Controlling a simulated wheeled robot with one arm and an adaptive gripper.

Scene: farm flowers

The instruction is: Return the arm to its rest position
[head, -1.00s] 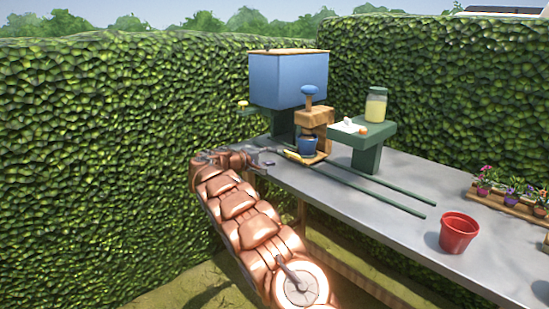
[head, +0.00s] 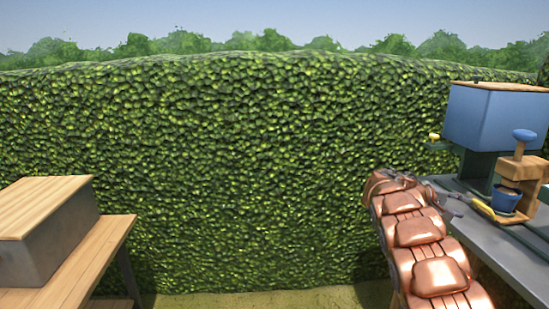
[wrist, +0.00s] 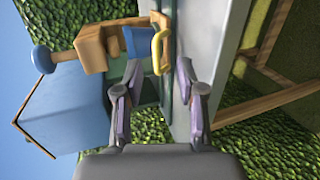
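My copper-coloured arm (head: 425,245) reaches out at the right of the head view, beside the grey table. My gripper (head: 455,194) shows small and grey at its far end, close to the table's near left edge. In the wrist view my gripper (wrist: 156,78) has its two fingers spread apart with nothing held between them. A small blue pot (head: 505,200) on a wooden stand is beyond the fingers, and a curved yellow piece (wrist: 158,50) is in front of it, apart from the fingertips.
The grey table (head: 512,244) runs along the right, with a blue box (head: 490,118) on a green stand and a wooden press (head: 522,170). A wooden table (head: 100,255) with a lidded box (head: 55,245) stands left. Open grass lies between, before a tall hedge (head: 230,170).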

